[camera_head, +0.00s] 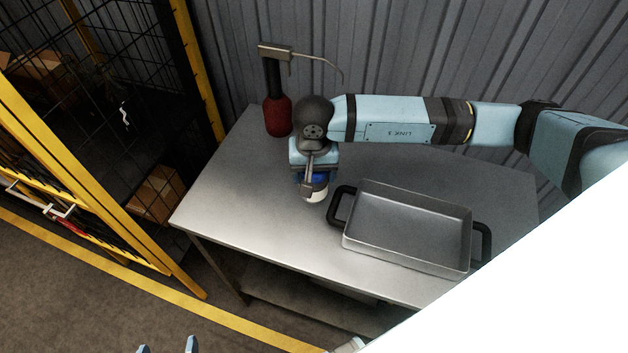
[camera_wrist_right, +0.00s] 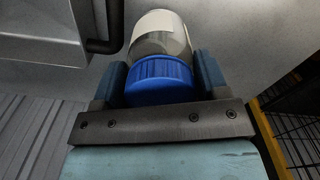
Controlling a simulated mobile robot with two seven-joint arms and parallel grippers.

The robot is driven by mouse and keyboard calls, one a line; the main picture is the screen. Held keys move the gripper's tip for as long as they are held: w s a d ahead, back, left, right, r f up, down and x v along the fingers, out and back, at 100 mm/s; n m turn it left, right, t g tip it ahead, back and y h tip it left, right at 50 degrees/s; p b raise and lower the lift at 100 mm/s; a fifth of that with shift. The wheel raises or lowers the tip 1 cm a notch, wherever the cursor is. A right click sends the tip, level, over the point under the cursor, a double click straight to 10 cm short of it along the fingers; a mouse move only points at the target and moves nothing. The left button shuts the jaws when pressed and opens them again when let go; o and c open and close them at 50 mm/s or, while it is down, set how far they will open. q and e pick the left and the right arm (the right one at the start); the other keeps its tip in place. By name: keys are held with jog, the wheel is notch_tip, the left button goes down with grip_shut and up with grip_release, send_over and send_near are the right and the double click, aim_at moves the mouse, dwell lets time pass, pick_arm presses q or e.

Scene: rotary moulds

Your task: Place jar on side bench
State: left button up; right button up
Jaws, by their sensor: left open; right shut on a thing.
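The jar (camera_head: 316,194), white with a blue lid, is in my right gripper (camera_head: 315,180) over the side bench (camera_head: 240,195), left of a grey tray. In the right wrist view the gripper's fingers (camera_wrist_right: 160,85) are shut on either side of the ribbed blue lid (camera_wrist_right: 160,82), and the white jar body (camera_wrist_right: 160,32) extends beyond them. The jar's base is close to the bench top; I cannot tell whether it touches. My left gripper (camera_head: 167,347) shows only its two spread fingertips at the bottom edge of the head view, open and away from the bench.
The grey tray (camera_head: 408,260) with black handles stands just right of the jar. A red bottle (camera_head: 277,115) with a metal nozzle stands at the bench's back left corner. A yellow-framed mesh cage (camera_head: 90,185) is on the left. The bench's front left is clear.

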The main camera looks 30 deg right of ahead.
notch_tip(320, 180, down, 4)
dwell(0.4)
jog(key=shift+f, duration=0.2)
jog(key=o, duration=1)
jog(key=shift+c, duration=0.2)
